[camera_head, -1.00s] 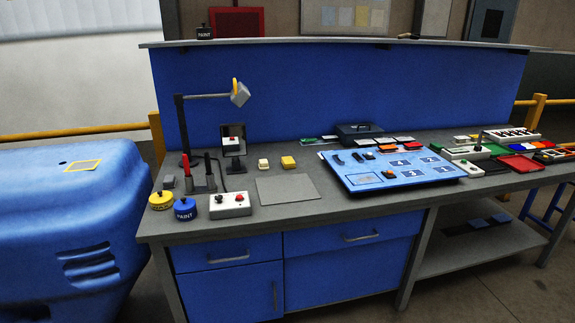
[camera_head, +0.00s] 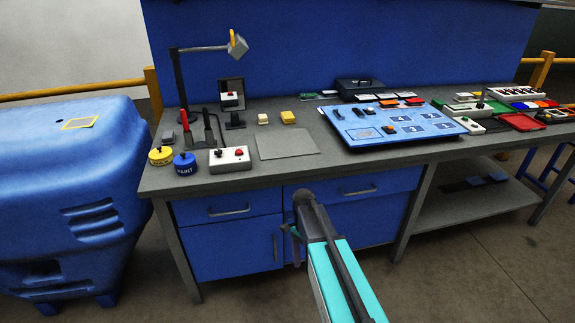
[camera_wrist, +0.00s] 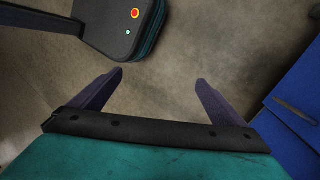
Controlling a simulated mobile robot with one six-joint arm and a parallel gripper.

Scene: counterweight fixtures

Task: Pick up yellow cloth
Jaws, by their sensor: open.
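A small yellow folded piece (camera_head: 288,117), which looks like the yellow cloth, lies on the grey workbench (camera_head: 225,182) behind the flat grey mat. It is small in the picture, so its fabric cannot be made out. My gripper (camera_head: 293,230) is in front of the bench drawers, nearer than the bench and apart from the cloth. In the wrist view my gripper (camera_wrist: 160,80) has its two fingers spread wide with nothing between them.
A white block (camera_head: 263,118) sits just left of the cloth. A blue numbered panel (camera_head: 395,125) is to the right.

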